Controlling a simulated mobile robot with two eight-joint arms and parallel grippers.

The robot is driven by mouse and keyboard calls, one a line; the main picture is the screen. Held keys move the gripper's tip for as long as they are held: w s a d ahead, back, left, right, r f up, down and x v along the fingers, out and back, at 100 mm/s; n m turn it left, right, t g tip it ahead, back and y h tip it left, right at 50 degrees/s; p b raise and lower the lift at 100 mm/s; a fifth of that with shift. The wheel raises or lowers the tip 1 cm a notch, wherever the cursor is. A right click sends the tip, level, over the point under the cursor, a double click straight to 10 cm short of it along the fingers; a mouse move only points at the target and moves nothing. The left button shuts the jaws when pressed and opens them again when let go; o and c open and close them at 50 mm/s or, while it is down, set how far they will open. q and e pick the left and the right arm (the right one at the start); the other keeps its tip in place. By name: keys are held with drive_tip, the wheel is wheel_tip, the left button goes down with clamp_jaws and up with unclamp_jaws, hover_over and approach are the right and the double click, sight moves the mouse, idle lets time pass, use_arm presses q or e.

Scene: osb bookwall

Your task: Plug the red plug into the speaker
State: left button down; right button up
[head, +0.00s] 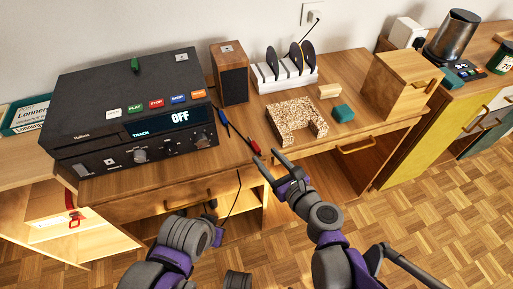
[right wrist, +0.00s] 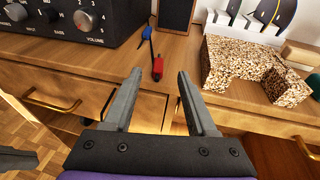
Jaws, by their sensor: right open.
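The red plug (head: 255,146) lies near the front edge of the wooden desktop, its dark cable running back towards a blue plug (head: 223,116). The speaker (head: 234,80) is an upright wooden box with a dark front, standing behind the plugs. My right gripper (head: 266,156) is open and empty just in front of the red plug. In the right wrist view the red plug (right wrist: 157,70) shows between and beyond the fingertips (right wrist: 160,73), not gripped. My left arm is at the bottom left of the head view; its jaws do not show clearly.
A black stereo unit (head: 130,110) stands left on the desktop. A white rack (head: 285,78), a speckled cork block (head: 295,122), a teal block (head: 343,113) and a wooden box (head: 400,85) stand to the right. A thin dark cable (head: 236,195) hangs before the drawers.

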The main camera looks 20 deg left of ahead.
sight(256, 147)
drive_tip(key=b+x, duration=0.1)
drive_tip(key=x, duration=0.4)
drive_tip(key=shift+a+f, duration=0.25)
drive_tip(key=shift+a, duration=0.05)
drive_tip(key=shift+c, duration=0.3)
clamp_jaws()
